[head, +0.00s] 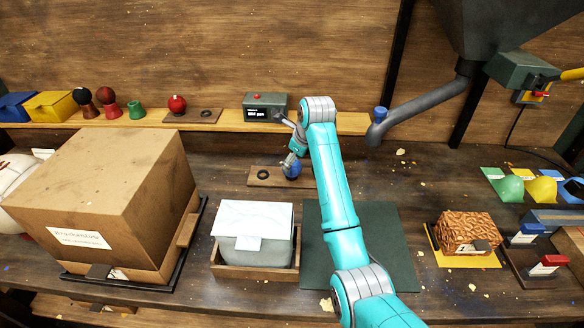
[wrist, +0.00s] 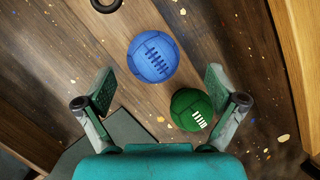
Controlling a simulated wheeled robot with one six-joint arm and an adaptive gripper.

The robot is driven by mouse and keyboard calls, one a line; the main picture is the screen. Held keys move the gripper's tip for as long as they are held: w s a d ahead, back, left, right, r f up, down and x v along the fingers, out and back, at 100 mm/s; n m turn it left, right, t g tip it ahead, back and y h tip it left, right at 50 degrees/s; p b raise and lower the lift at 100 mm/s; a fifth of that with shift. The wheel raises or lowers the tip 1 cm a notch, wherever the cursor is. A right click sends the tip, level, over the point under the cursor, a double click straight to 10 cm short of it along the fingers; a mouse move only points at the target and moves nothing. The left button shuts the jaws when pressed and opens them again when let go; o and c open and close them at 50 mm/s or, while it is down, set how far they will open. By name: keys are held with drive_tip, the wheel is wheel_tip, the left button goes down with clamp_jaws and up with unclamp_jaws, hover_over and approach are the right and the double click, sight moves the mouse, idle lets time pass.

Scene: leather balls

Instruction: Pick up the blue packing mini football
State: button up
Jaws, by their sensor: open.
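The blue ball (wrist: 153,55) has dark lacing and lies just beyond my fingertips in the wrist view. In the head view the blue ball (head: 291,168) shows at the right part of a small wooden board, partly covered by my gripper (head: 291,158). My gripper (wrist: 160,88) is open, with one finger on each side and nothing held. A green ball (wrist: 192,109) with white lacing lies near the right finger, closer to the gripper's palm than the blue one. I cannot make out that green ball in the head view.
The small wooden board (head: 262,182) carries a dark ring (head: 261,174). A large cardboard box (head: 110,190) stands left, a white packet in a wooden tray (head: 255,272) in front, and a dark green mat (head: 385,240) under my arm. A grey pipe (head: 420,108) hangs to the right.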

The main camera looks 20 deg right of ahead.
drive_tip(key=shift+s+x, duration=0.2)
drive_tip(key=shift+x, duration=1.15)
drive_tip(key=shift+s+x, duration=0.2)
drive_tip(key=shift+x, duration=1.15)
drive_tip(key=shift+a+f, duration=0.1)
drive_tip(key=shift+a, duration=0.1)
drive_tip(key=c, duration=1.3)
